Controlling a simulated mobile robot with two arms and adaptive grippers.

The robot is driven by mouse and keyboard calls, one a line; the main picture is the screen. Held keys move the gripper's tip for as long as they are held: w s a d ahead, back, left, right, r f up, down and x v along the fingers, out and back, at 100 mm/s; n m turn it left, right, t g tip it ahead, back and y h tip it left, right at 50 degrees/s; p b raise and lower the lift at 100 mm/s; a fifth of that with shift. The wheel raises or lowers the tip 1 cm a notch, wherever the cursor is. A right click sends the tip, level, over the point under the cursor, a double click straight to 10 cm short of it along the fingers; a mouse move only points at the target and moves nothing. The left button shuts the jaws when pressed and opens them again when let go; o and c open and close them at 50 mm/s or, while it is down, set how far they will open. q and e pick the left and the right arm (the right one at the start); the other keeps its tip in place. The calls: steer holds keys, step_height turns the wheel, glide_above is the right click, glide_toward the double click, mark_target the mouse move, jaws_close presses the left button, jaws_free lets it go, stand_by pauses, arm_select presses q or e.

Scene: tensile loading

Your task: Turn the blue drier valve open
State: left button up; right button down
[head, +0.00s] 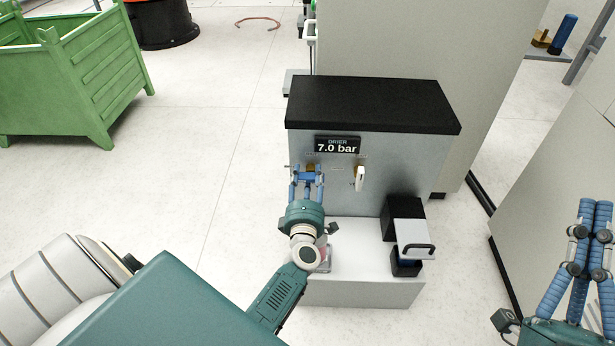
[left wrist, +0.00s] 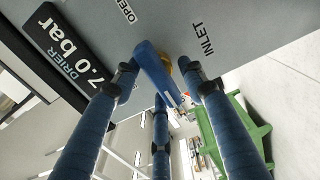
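The blue drier valve handle (left wrist: 152,72) shows in the left wrist view, mounted by a brass fitting (left wrist: 186,66) on the grey drier panel between the OPEN and INLET labels. My left gripper (head: 306,176) is at the valve on the panel's front, below the 7.0 bar display (head: 337,145). In the left wrist view its blue fingers (left wrist: 160,75) stand on both sides of the handle. I cannot tell whether they press on it. In the head view the fingers largely hide the handle. My right gripper (head: 590,225) is at the far right, away from the drier, holding nothing visible.
A white handle (head: 360,178) sits on the panel right of the valve. A black and white device (head: 410,236) stands on the white ledge (head: 365,290) below. A green crate (head: 85,80) is at the upper left. Open floor lies left of the drier.

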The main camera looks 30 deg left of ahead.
arm_select(q)
steer(key=v, duration=1.2)
